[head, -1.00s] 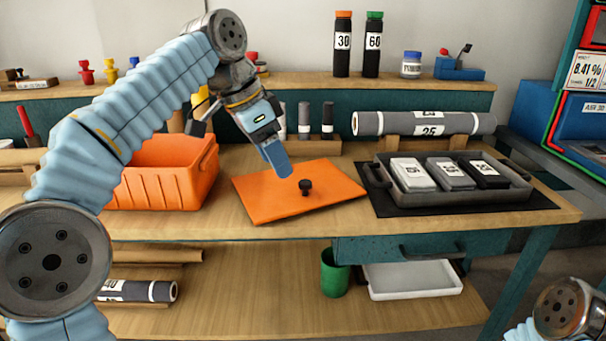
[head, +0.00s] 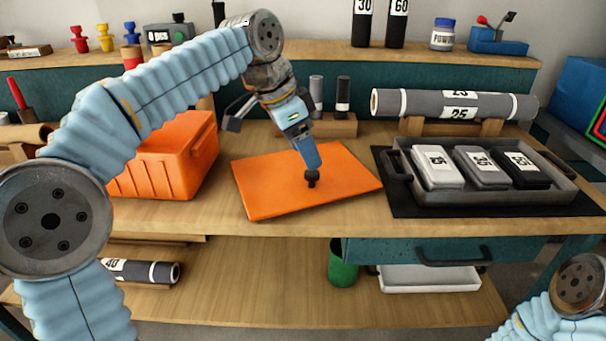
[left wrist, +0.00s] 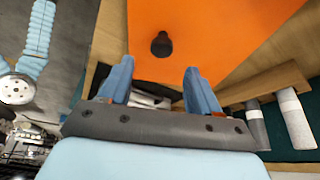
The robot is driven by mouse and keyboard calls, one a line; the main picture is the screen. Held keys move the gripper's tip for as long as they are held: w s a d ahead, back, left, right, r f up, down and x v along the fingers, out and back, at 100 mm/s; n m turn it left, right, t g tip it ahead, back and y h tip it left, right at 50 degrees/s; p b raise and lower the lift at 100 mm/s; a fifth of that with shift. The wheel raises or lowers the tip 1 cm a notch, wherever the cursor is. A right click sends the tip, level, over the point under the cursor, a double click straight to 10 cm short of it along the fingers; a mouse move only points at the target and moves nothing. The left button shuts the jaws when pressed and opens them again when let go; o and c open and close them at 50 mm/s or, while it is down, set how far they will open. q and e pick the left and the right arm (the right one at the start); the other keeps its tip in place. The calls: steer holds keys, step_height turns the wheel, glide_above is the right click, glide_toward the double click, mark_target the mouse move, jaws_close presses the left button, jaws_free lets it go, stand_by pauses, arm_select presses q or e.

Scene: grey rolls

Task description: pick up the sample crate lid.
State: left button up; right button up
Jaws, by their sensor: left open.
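The sample crate lid (head: 275,190) is a flat orange panel lying on the bench in the head view, with a small black knob (head: 312,182) on top. It also fills the top of the left wrist view (left wrist: 215,30), where the knob (left wrist: 161,44) shows whole. My left gripper (head: 312,168) points down over the lid, its blue fingertips just at or above the knob. In the left wrist view my left gripper (left wrist: 158,76) has its two fingers well apart, with nothing between them and the knob just beyond their tips. My right gripper is out of view.
An orange crate (head: 165,165) stands left of the lid. A dark tray (head: 560,190) with several labelled packs sits to the right. Behind are a wooden block (head: 330,127) holding small rolls and a large grey roll (head: 420,103) on a stand. Bare bench lies around the lid.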

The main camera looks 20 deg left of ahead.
mark_target(302, 169)
arm_select(q)
steer(key=x, duration=0.5)
steer(key=shift+s+a+f, duration=0.15)
steer(key=shift+a+f, duration=0.05)
steer(key=shift+a, duration=0.1)
jaws_close()
